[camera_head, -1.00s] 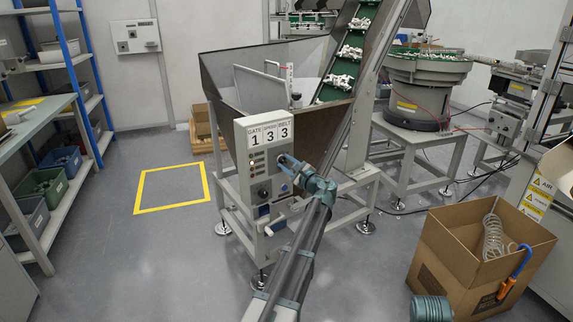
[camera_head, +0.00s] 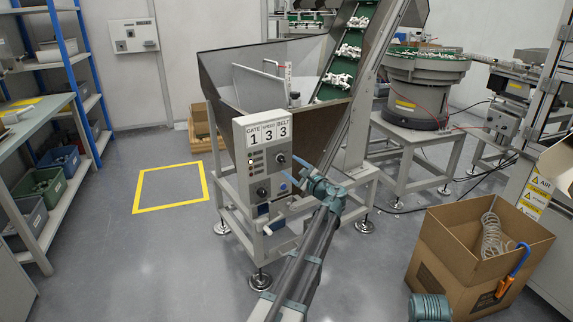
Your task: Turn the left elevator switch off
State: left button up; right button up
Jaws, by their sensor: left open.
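The elevator's grey control panel (camera_head: 266,140) stands on the hopper frame in the middle. It carries "1 3 3" plates, an upper dark knob (camera_head: 280,160), a lower dark knob (camera_head: 262,192) and a blue button (camera_head: 284,189). Which control is the left elevator switch I cannot tell from any label. My left gripper (camera_head: 295,168) is open, just right of the upper knob and apart from it, with nothing visible between its fingers. The exact knob angles are too small to read. My right gripper is not in view.
The metal hopper (camera_head: 222,75) and inclined green belt (camera_head: 340,65) rise behind the panel. A cardboard box (camera_head: 470,255) with a coiled hose stands at the right. A yellow floor square (camera_head: 170,208) and open floor lie left. Shelves (camera_head: 70,90) line the left side.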

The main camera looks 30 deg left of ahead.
pick_arm(q)
jog(key=v, duration=0.9)
jog(key=shift+s, duration=0.1)
jog(key=s+d+f+n+g+h, duration=0.4)
jog(key=s+d+f+n+h, duration=0.3)
jog(key=s+d+f, duration=0.65)
jog(key=s+d+f+n+g+h, duration=0.2)
jog(key=s+d+f+h, duration=0.2)
jog(key=s+d, duration=0.45)
jog(key=s+d+f+n+g+h, duration=0.15)
jog(key=s+d+f+h, duration=0.25)
jog(key=s+d, duration=0.45)
notch_tip(320, 180, up, 28)
jog(key=s+p, duration=0.1)
jog(key=p, duration=2.7)
jog(key=shift+d, duration=0.3)
jog(key=shift+s+g, duration=0.1)
jog(key=shift+g, duration=0.15)
